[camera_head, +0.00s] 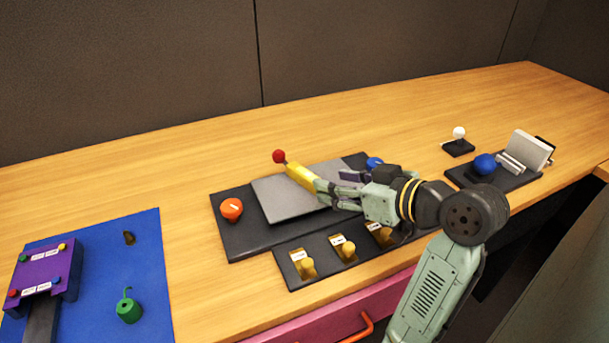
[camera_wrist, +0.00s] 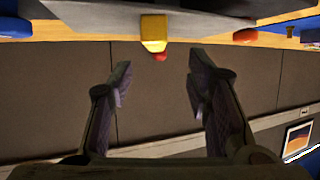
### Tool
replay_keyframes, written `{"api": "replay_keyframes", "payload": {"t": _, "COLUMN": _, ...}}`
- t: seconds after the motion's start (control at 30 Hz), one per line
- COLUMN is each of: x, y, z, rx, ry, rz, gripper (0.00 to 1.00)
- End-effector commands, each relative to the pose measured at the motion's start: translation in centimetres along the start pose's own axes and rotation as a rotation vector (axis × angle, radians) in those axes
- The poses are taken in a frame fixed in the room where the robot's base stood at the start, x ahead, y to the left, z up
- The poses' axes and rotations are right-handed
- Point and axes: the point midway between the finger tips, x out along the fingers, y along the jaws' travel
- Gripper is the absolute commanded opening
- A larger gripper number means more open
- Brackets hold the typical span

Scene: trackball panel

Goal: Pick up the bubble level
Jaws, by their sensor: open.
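I cannot pick out a bubble level for certain. A yellow bar (camera_head: 301,175) with a red ball (camera_head: 279,156) at its far end stands out over the grey plate of the dark panel. In the wrist view the yellow piece (camera_wrist: 153,28) and red ball (camera_wrist: 160,57) appear at the top, beyond my fingertips. My gripper (camera_head: 325,192) is over the panel, close to the near end of the yellow bar. The wrist view shows my gripper (camera_wrist: 160,75) with its two fingers spread and nothing between them. My arm hides part of the panel's right side.
The dark panel (camera_head: 235,242) carries an orange knob (camera_head: 232,209) and a blue knob (camera_head: 374,163). Yellow switches (camera_head: 345,250) line its front. A blue mat (camera_head: 145,260) with a purple box (camera_head: 45,270) is left. A blue trackball (camera_head: 485,164) is right. The back wood is clear.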

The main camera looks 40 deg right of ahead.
Motion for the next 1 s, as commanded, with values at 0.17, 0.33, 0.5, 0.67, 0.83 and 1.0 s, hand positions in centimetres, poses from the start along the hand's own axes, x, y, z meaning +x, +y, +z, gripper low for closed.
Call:
{"api": "replay_keyframes", "payload": {"t": 0.17, "x": 2.1, "y": 0.0, "z": -0.1, "rx": 0.0, "ry": 0.0, "rz": -0.001, "gripper": 0.45}}
{"api": "replay_keyframes", "payload": {"t": 0.33, "x": 3.5, "y": 0.2, "z": -0.2, "rx": 0.002, "ry": 0.0, "rz": -0.002, "gripper": 0.45}}
{"api": "replay_keyframes", "payload": {"t": 0.5, "x": 6.1, "y": 0.5, "z": -0.1, "rx": 0.002, "ry": 0.0, "rz": -0.003, "gripper": 0.45}}
{"api": "replay_keyframes", "payload": {"t": 0.67, "x": 7.5, "y": 0.5, "z": -0.1, "rx": -0.001, "ry": 0.001, "rz": -0.001, "gripper": 0.45}}
{"api": "replay_keyframes", "payload": {"t": 0.83, "x": 7.7, "y": 0.5, "z": 0.0, "rx": -0.001, "ry": 0.001, "rz": 0.0, "gripper": 0.45}}
{"api": "replay_keyframes", "payload": {"t": 1.0, "x": 7.6, "y": 0.6, "z": 0.0, "rx": -0.001, "ry": 0.001, "rz": 0.0, "gripper": 0.38}}
